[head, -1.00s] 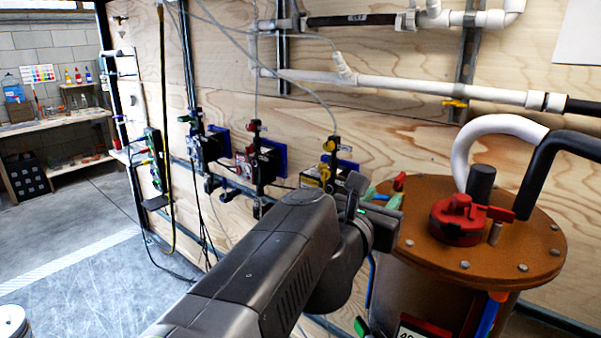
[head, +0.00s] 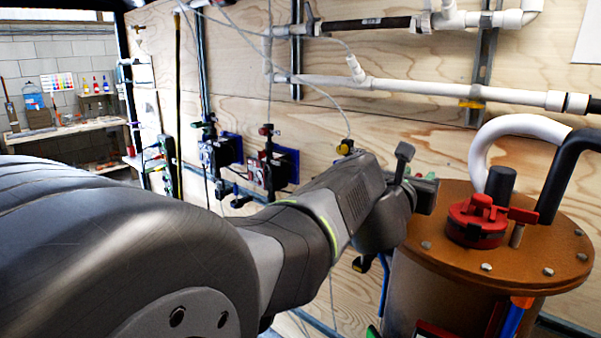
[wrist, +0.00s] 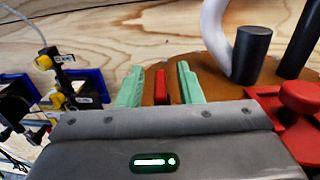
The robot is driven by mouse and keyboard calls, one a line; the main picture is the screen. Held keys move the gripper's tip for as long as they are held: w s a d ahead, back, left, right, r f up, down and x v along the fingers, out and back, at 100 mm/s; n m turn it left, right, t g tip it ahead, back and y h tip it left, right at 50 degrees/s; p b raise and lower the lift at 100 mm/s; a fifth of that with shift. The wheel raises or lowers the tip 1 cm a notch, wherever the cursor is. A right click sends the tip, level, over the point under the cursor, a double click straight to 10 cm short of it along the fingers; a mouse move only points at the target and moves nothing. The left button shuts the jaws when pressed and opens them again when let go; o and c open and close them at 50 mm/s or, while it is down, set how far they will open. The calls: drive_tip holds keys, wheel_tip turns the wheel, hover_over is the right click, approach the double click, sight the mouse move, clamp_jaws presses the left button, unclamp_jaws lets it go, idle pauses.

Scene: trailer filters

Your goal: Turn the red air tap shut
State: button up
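A small upright red handle (wrist: 160,87), which may be the red air tap, stands at the near left edge of the brown drum lid in the wrist view. My gripper (wrist: 160,88) is open. Its two green fingers stand on either side of this handle, with a visible gap on each side. In the head view my gripper (head: 412,174) is at the left edge of the lid and the handle is hidden behind it. A larger red cap with a side lever (head: 478,222) sits on the lid to the right, and also shows in the wrist view (wrist: 300,110).
The brown lid (head: 540,262) carries bolts, a black post (head: 500,184) and white and black hoses. Wall valves with red (head: 266,130), green and yellow handles hang to the left. White pipes (head: 430,88) run along the plywood wall.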

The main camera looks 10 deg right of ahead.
clamp_jaws()
